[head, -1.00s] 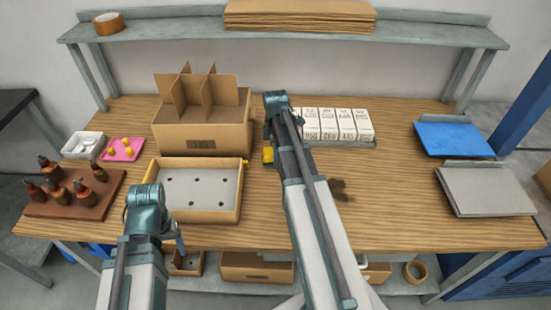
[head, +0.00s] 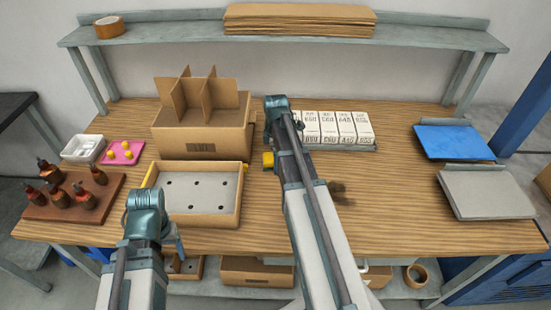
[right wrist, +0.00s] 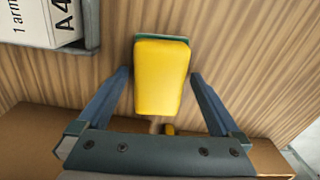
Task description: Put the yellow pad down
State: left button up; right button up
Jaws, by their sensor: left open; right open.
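The yellow pad (right wrist: 160,78) has a teal-green edge at its far end. It lies between the spread blue fingers of my right gripper (right wrist: 160,88), with gaps on both sides, and appears to be over or on the wooden table. In the head view a yellow part (head: 268,161) shows just left of my right arm, which hides the right gripper. My left gripper (head: 178,243) is at the front left corner of the shallow cardboard tray (head: 205,220); its fingers are mostly hidden by my arm.
White cartons (head: 338,128) stand in a grey tray behind my right arm. A divided cardboard box (head: 205,137) is behind the shallow tray. Bottles in a brown rack (head: 85,212) and a pink tray (head: 123,153) are at left. Blue (head: 452,140) and grey (head: 485,192) panels are at right.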

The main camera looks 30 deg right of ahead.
notch_tip(320, 180, up, 14)
jog(key=p, duration=1.3)
jog(key=shift+a+p, duration=0.25)
jog(key=shift+p, duration=0.15)
jog(key=f+b, duration=1.3)
jog(key=shift+d+f+b, duration=0.25)
jog(key=shift+f+b, duration=0.05)
jog(key=shift+b, duration=0.05)
jog(key=shift+r, duration=0.1)
jog(key=shift+f+b, duration=0.6)
jog(key=shift+f, duration=0.1)
notch_tip(320, 180, up, 5)
jog(key=p, duration=0.4)
jog(key=shift+f+p, duration=0.1)
jog(key=shift+p, duration=0.3)
jog(key=s, duration=0.2)
jog(key=s+d, duration=0.1)
jog(key=s, duration=0.1)
jog(key=s+d, duration=0.1)
jog(key=s, duration=0.1)
jog(key=shift+s, duration=0.1)
jog(key=shift+s+d+r, duration=0.25)
jog(key=shift+s+d, duration=0.2)
jog(key=shift+s, duration=0.3)
